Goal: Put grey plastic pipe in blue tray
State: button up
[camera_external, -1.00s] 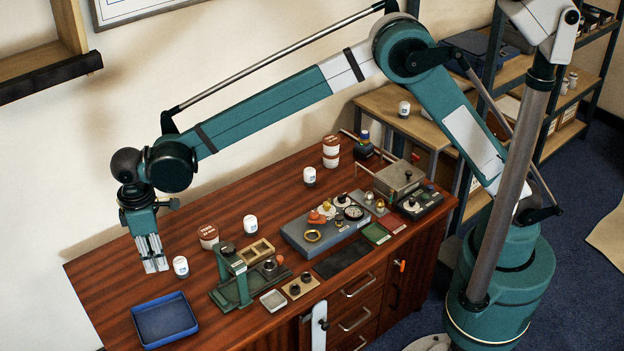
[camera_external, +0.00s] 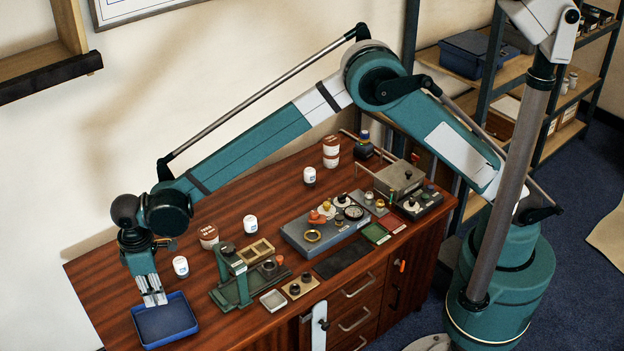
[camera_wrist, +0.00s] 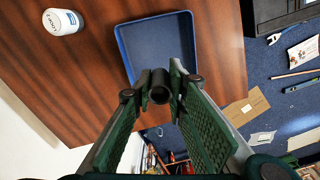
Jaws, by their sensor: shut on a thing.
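My gripper (camera_external: 154,300) is shut on a dark grey pipe (camera_wrist: 159,86), which shows end-on between the two fingertips in the wrist view. The pipe is hard to make out in the external view. The blue tray (camera_external: 187,328) lies on the near left part of the wooden bench, and it also shows in the wrist view (camera_wrist: 125,50). In the external view my fingertips overlap the tray's back part. The wrist view has the pipe in front of the tray's lower edge. I cannot tell the exact height above the tray.
A white labelled jar (camera_external: 181,266) stands behind the tray. A green fixture (camera_external: 236,280) stands to the tray's right, with a small pale dish (camera_external: 273,300) beside it. The bench edge lies close to the tray, and bare wood (camera_external: 100,290) is on its left.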

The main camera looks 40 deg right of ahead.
jog(key=shift+f, duration=0.2)
jog(key=b, duration=0.1)
send_over(165, 323)
jog(key=shift+f, duration=3.05)
jog(key=shift+f, duration=0.1)
jog(key=shift+f+b, duration=0.5)
jog(key=shift+f, duration=1.25)
jog(key=shift+f, duration=0.15)
jog(key=o, duration=0.7)
notch_tip(165, 323, up, 12)
jog(key=shift+r+p, duration=0.15)
jog(key=shift+p, duration=0.85)
